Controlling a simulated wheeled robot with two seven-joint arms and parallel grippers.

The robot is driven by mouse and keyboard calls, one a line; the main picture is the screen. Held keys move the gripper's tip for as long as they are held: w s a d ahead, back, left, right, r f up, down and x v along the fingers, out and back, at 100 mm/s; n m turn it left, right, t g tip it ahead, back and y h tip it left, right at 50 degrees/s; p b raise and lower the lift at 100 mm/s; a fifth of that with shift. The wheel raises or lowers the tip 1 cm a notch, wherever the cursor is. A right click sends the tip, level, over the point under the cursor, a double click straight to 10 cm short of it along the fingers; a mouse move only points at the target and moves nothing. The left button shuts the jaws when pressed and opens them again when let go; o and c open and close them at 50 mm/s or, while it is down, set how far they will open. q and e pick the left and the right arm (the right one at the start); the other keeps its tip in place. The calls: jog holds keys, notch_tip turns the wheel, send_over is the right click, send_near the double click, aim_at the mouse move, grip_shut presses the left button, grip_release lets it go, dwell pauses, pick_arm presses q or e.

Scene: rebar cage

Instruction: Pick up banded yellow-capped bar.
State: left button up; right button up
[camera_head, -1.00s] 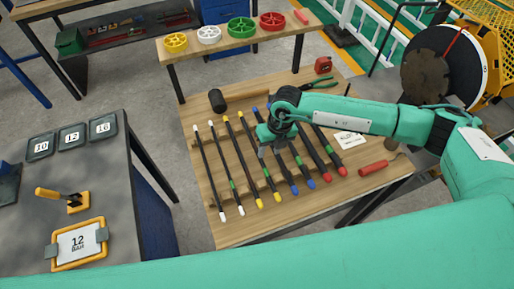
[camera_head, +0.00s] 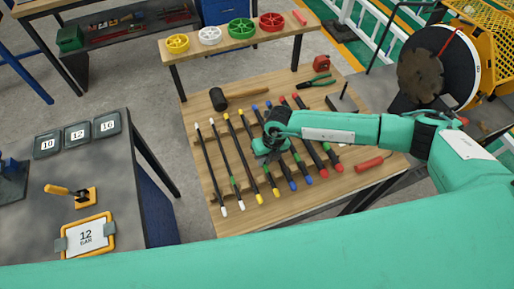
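Two yellow-capped bars lie side by side on the wooden bench. The plain-looking yellow-capped bar (camera_head: 245,160) is on the left. The other, the banded yellow-capped bar (camera_head: 269,180), is just right of it; its middle is partly hidden by my gripper, and its yellow ends show above and below. My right gripper (camera_head: 263,159) points down over the middle of this bar, close above it. The fingers are small and dark here, so I cannot tell whether they are open or touch the bar. My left gripper is out of view.
White-capped bars (camera_head: 210,165) lie to the left; blue-capped and red-capped bars (camera_head: 314,155) lie to the right, partly under my arm. A mallet (camera_head: 218,99), pliers (camera_head: 316,81) and a red-handled tool (camera_head: 370,164) lie around them. A grey table (camera_head: 120,190) stands left.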

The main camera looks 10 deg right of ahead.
jog(key=shift+w, duration=0.1)
grip_shut()
jog(key=shift+r, duration=0.2)
jog(key=shift+r+b, duration=0.35)
jog(key=shift+r, duration=0.3)
notch_tip(320, 180, up, 28)
jog(key=b, duration=0.2)
jog(key=shift+r, duration=0.2)
dwell(0.4)
